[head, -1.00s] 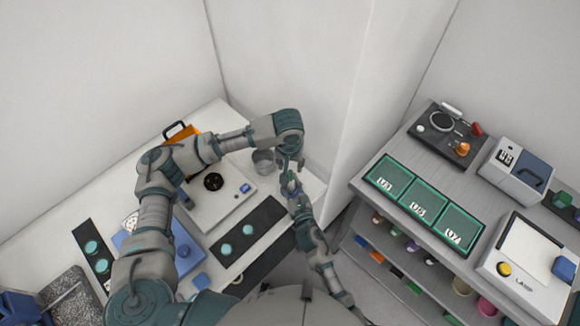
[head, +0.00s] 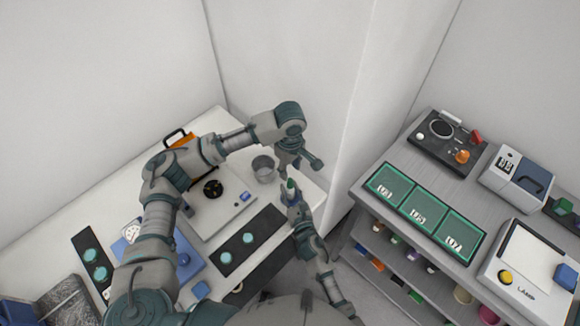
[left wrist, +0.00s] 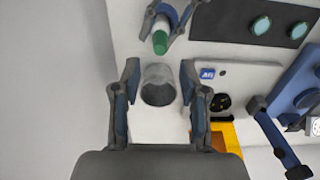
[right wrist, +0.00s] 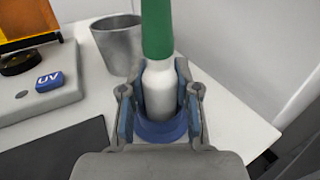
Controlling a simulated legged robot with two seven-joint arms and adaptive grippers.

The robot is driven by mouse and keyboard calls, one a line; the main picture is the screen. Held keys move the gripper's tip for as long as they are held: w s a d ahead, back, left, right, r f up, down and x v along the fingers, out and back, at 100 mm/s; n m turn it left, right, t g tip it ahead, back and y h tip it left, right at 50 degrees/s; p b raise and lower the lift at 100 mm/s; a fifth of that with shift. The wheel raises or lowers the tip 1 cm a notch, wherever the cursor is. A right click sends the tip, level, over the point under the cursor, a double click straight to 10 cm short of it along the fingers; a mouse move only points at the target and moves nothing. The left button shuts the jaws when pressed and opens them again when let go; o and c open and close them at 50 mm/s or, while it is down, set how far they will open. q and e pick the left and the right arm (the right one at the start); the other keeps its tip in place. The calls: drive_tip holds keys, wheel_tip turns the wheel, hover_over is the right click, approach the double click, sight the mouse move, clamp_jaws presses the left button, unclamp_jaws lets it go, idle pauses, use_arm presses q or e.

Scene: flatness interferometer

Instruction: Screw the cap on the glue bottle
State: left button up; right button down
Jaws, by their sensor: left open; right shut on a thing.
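The glue bottle has a white body (right wrist: 160,90) and stands upright between the fingers of my right gripper (right wrist: 157,92), with a blue ring around its lower part. A tall green cap (right wrist: 157,28) sits on top of the bottle; its upper end is cut off in the right wrist view. I cannot tell how tight it is. The cap also shows in the head view (head: 291,184) and left wrist view (left wrist: 160,42). My left gripper (left wrist: 160,68) is open and empty, above and apart from the cap.
A grey metal cup (head: 263,170) stands on the white table near the bottle. A white device with a UV button (right wrist: 49,81) and a dark strip with teal discs (head: 248,238) lie beside it. A grey shelf bench (head: 385,212) stands to the right.

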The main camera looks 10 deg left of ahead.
sight(290, 179)
use_arm(q)
drive_tip(key=shift+f, duration=0.1)
drive_tip(key=shift+f, duration=3.9)
clamp_jaws()
